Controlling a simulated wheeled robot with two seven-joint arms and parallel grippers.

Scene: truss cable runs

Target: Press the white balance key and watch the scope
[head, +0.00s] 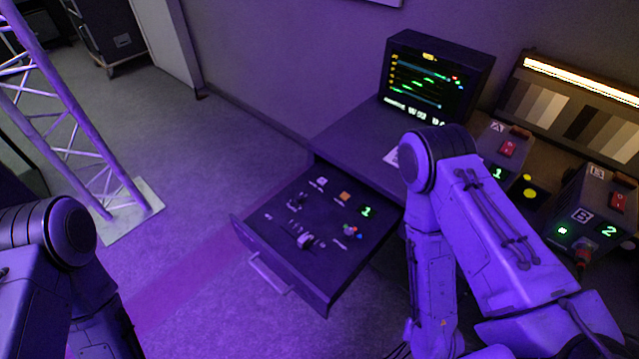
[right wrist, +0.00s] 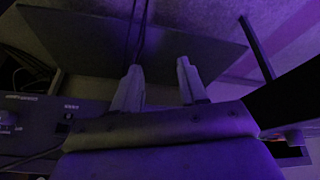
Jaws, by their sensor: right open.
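The scope (head: 428,80) is a dark monitor at the back of the desk in the head view; its lit screen shows yellow, green, blue and red traces. An open drawer panel (head: 280,238) holds several small keys and knobs, among them a whitish one (head: 319,183) and an orange one (head: 344,197); I cannot read which is the white balance key. A green 1 glows on it. My right gripper (right wrist: 158,72) is open with nothing between its fingers in the right wrist view. In the head view it is out of sight. My left gripper is out of view.
Box A (head: 508,140) and box B (head: 600,205) carry red switches and green digits 1 and 2. A lit grey-scale chart (head: 573,108) stands behind them. My right arm covers part of the desk. A truss (head: 75,110) stands left; floor between is clear.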

